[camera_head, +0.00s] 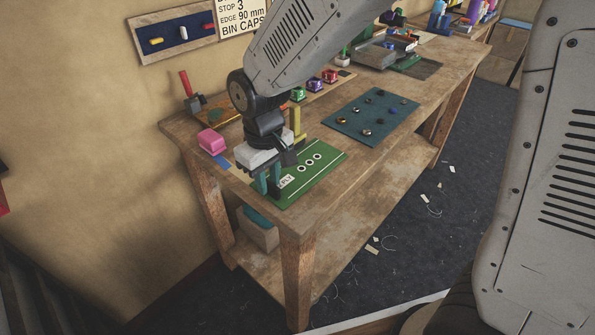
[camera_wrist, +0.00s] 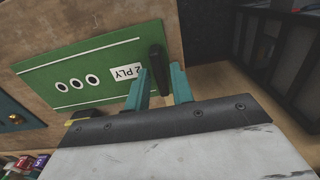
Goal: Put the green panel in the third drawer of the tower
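The green panel (camera_head: 312,172) lies flat on the near end of the wooden workbench, with white lines, dark holes in white rings and a label. In the wrist view the green panel (camera_wrist: 95,78) shows a "2 PLY" label close to my fingers. My gripper (camera_head: 268,181) is at the panel's near left end, pointing down. Its two teal fingers stand apart in the wrist view (camera_wrist: 158,92). A dark rounded bar shows between them, and I cannot tell what it belongs to. Contact with the panel is unclear. I cannot identify the drawer tower for certain.
A pink block (camera_head: 211,141) sits left of my gripper. A teal mat (camera_head: 371,115) with small round parts lies beyond the panel. Colored blocks (camera_head: 314,84) line the back. A box (camera_head: 258,229) stands on the lower shelf. Dark framed shelving (camera_wrist: 275,50) shows in the wrist view.

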